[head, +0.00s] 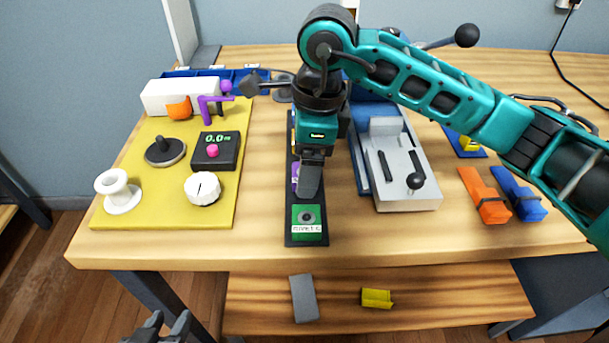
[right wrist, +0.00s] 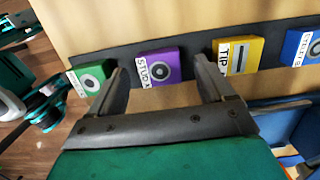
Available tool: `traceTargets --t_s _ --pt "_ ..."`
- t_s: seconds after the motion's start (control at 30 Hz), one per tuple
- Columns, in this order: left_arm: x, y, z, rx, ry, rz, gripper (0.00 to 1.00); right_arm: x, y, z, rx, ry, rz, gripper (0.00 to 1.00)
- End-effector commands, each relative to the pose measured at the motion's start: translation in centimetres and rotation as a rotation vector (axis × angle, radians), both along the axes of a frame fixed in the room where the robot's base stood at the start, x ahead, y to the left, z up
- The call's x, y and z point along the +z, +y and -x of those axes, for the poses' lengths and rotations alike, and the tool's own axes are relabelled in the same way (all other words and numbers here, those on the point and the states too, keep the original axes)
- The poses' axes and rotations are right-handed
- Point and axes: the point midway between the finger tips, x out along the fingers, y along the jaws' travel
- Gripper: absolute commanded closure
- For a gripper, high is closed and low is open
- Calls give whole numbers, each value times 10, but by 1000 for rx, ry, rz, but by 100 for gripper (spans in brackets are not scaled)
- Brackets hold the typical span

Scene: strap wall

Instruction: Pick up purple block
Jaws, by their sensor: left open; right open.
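The purple block (right wrist: 165,66), with a white label and a dark round mark, sits on a dark strip (right wrist: 120,62) between a green block (right wrist: 90,78) and a yellow block (right wrist: 238,55). In the head view only a sliver of the purple block (head: 294,174) shows behind my right gripper (head: 309,190). The right gripper is open and empty, pointing down at the strip. In the right wrist view its fingers stand on either side of the purple block; I cannot tell how far down they reach. My left gripper (head: 165,326) is open at the bottom edge of the head view, away from the strip.
A blue block (right wrist: 302,47) ends the visible row. A yellow board (head: 135,205) with knobs and a display lies left of the strip. A grey fixture (head: 408,170) with a black-knobbed lever stands close right. Orange (head: 485,197) and blue (head: 520,197) pieces lie farther right.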

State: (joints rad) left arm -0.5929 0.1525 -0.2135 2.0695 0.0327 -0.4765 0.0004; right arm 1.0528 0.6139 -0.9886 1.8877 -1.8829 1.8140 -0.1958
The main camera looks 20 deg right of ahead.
Motion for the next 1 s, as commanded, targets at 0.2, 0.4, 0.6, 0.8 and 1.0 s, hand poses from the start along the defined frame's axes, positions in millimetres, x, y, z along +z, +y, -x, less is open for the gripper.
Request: traceTargets --t_s 0.2,0.4,0.6,0.8,1.0 --pt "-1 -1 0 -1 1 2 57 -10 1 0 0 0 0 19" --pt "-1 -1 0 -1 1 2 57 -9 1 0 0 -1 0 26" --pt "-1 -1 0 -1 1 2 57 -9 1 0 0 -1 0 45" --pt "-1 -1 1 -1 1 2 57 -9 1 0 0 -1 0 64" --pt "-2 -1 0 -1 1 2 57 -9 1 0 0 -1 0 83"
